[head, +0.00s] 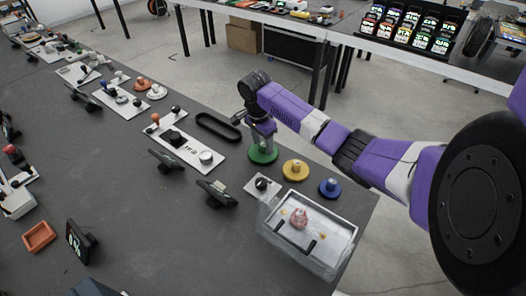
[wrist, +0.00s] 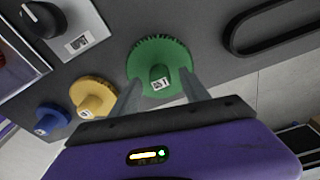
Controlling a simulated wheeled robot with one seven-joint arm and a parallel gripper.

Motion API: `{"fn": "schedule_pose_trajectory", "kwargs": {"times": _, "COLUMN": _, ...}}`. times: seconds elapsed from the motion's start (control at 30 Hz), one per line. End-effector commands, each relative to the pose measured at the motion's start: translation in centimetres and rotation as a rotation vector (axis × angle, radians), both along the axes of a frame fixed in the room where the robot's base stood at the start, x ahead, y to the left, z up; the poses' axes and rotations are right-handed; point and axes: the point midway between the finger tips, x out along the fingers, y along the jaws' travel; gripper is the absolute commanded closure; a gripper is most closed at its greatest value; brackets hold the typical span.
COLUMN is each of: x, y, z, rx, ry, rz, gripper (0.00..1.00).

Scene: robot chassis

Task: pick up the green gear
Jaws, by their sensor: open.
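The green gear (head: 263,153) lies on the dark table near its far edge, with a short round hub on top. My gripper (head: 262,136) is directly above it, fingers pointing down. In the wrist view the green gear (wrist: 160,60) shows its toothed rim and a labelled hub. The two grey fingers (wrist: 162,90) are apart, one on each side of the hub. I cannot tell whether they touch it.
A yellow gear (head: 295,170) and a blue gear (head: 330,188) lie to the right of the green one. A black oval belt (head: 218,127) lies to its left. A clear-walled box (head: 335,262) stands at the near right. Small screens stand on the table in front.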

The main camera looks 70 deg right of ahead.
Motion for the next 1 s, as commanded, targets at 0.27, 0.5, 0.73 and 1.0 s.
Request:
{"fn": "schedule_pose_trajectory", "kwargs": {"times": 0.27, "x": -0.07, "y": -0.15, "z": -1.02, "rx": -0.001, "ry": -0.001, "rz": -0.001, "gripper": 0.46}}
{"fn": "schedule_pose_trajectory", "kwargs": {"times": 0.5, "x": -0.06, "y": -0.13, "z": -0.99, "rx": -0.001, "ry": 0.0, "rz": 0.0, "gripper": 0.78}}
{"fn": "schedule_pose_trajectory", "kwargs": {"times": 0.73, "x": -0.05, "y": -0.14, "z": -0.95, "rx": -0.001, "ry": 0.0, "rz": 0.0, "gripper": 1.0}}
{"fn": "schedule_pose_trajectory", "kwargs": {"times": 1.0, "x": -0.03, "y": -0.14, "z": -0.79, "rx": -0.002, "ry": -0.001, "rz": 0.0, "gripper": 1.0}}
